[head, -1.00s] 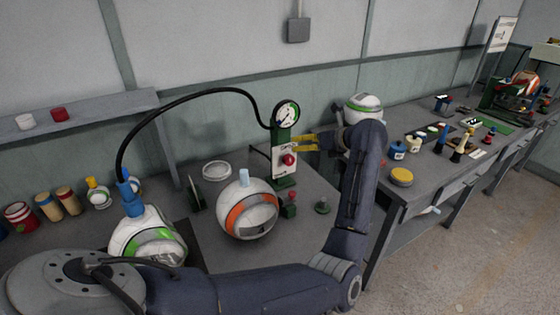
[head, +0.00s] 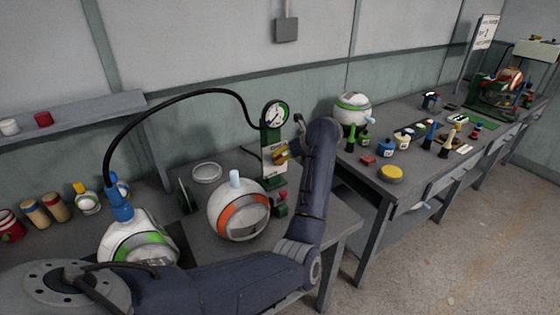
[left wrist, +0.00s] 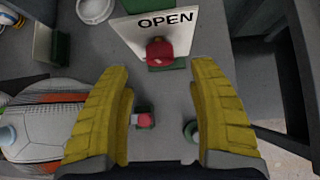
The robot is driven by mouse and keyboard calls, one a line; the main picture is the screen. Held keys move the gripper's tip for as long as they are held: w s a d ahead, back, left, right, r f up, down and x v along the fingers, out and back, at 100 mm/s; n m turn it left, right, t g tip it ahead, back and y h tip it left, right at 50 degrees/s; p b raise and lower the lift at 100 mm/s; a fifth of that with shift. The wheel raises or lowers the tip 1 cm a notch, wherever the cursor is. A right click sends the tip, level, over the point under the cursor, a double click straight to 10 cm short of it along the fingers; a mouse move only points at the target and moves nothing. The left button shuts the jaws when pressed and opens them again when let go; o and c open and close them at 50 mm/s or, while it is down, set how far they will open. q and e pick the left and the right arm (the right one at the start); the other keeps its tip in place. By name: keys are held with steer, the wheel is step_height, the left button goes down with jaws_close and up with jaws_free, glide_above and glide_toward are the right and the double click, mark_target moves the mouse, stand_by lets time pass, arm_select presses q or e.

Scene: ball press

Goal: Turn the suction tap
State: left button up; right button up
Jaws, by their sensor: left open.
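The suction tap is a red knob (left wrist: 158,50) on a white panel marked OPEN (left wrist: 160,19), seen in the left wrist view. My left gripper (head: 281,155) is in front of the panel. In the left wrist view its yellow fingers (left wrist: 159,70) are open and empty. The knob lies just ahead of the fingertips, roughly centred between them, with no contact visible. My right gripper is not in view.
A black hose (head: 185,93) arches from the gauge to a blue fitting (head: 121,209) on a white-green ball (head: 140,243). A white-orange ball (head: 238,208) stands left of the post. A small red-green piece (left wrist: 145,119) lies between the fingers in the left wrist view.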

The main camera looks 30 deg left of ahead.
arm_select(q)
steer(key=shift+x, duration=3.4)
steer(key=c, duration=1.2)
